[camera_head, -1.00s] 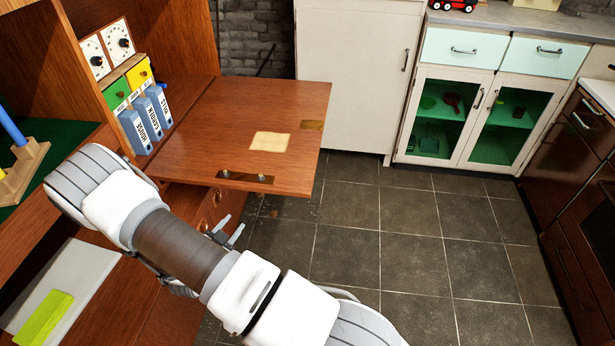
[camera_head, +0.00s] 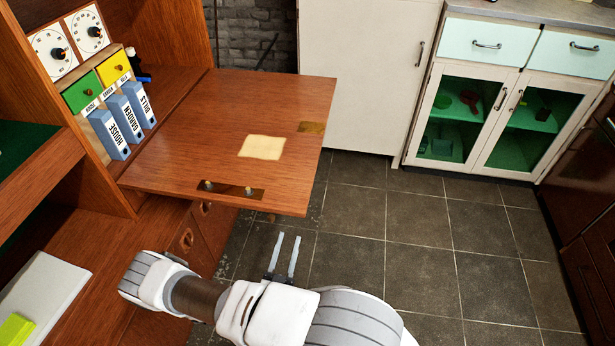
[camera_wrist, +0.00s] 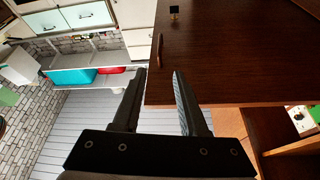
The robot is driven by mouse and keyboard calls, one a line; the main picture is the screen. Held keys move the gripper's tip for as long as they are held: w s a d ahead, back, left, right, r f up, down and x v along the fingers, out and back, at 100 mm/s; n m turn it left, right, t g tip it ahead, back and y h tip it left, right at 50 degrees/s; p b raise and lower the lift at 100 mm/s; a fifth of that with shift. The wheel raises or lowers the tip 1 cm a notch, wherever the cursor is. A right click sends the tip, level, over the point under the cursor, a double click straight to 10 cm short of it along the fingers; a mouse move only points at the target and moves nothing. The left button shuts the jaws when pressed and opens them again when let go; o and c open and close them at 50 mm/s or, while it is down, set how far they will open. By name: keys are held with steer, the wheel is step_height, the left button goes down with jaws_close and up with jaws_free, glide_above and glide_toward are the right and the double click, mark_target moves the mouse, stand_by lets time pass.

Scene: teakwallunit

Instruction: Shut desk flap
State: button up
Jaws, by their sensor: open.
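The desk flap (camera_head: 200,140) is a brown wooden board, folded down and lying about level out from the wall unit. A pale square patch and metal fittings show on its upper face. My gripper (camera_head: 287,238) is open and empty, in front of the flap's near edge and apart from it in the head view. In the wrist view, my gripper (camera_wrist: 160,75) shows two separated dark fingers, with a dark brown wooden panel (camera_wrist: 225,50) beyond the right finger. That panel looks like the flap's underside. I cannot tell whether the finger touches it.
Blue binders (camera_head: 122,120), small drawers (camera_head: 98,82) and dials (camera_head: 68,42) stand in the compartment behind the flap. A white cabinet (camera_head: 362,75) stands beyond it, with a glass-door cabinet (camera_head: 490,110) to the right. The tiled floor (camera_head: 420,230) is clear.

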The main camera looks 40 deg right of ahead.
mark_target(304, 184)
steer(key=b+x, duration=0.1)
steer(key=x, duration=1.6)
steer(key=shift+w+d+b, duration=0.15)
steer(key=shift+d+b, duration=0.1)
steer(key=shift+b, duration=0.05)
jaws_close()
stand_by(0.7)
